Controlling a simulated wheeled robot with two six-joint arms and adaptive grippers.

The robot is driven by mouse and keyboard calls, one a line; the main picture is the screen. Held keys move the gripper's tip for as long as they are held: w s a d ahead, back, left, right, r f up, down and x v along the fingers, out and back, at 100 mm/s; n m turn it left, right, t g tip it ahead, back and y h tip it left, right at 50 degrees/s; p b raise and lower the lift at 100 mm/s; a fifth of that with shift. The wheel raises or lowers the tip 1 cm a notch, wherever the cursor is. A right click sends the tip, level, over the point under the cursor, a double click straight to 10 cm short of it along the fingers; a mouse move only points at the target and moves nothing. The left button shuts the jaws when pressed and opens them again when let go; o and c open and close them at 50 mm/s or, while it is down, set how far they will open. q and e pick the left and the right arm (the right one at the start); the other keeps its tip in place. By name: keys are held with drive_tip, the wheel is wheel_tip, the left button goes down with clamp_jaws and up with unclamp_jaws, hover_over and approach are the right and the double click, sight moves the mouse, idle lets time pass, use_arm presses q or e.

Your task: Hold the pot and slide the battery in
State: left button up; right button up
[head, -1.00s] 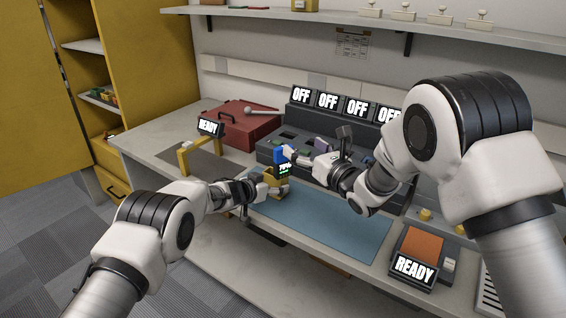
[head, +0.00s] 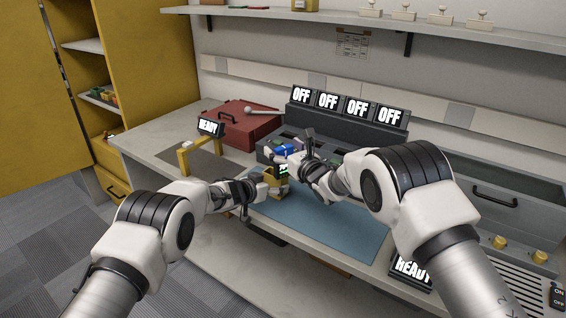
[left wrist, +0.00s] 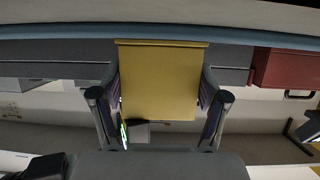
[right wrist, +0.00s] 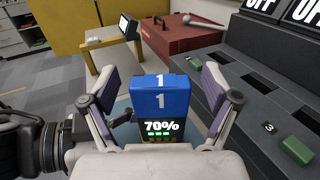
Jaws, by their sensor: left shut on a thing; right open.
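The yellow pot (head: 271,181) is in my left gripper (head: 258,188), above the blue mat (head: 325,222). In the left wrist view the pot (left wrist: 160,85) fills the space between the shut fingers (left wrist: 160,105). The blue battery (head: 281,150), marked 1, stands upright at the pot, with a lit screen below its blue part. In the right wrist view the battery (right wrist: 161,97) is between the fingers of my open right gripper (right wrist: 160,85), with gaps on both sides; the screen reads 70%. How deep the battery sits in the pot is hidden.
A red case (head: 240,125) and a yellow stand (head: 185,158) with a READY sign are at the left.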

drive_tip(key=c, duration=1.5)
drive_tip(key=shift+o, duration=0.2)
wheel_tip(320, 180, up, 10)
drive_tip(key=shift+r, duration=0.1)
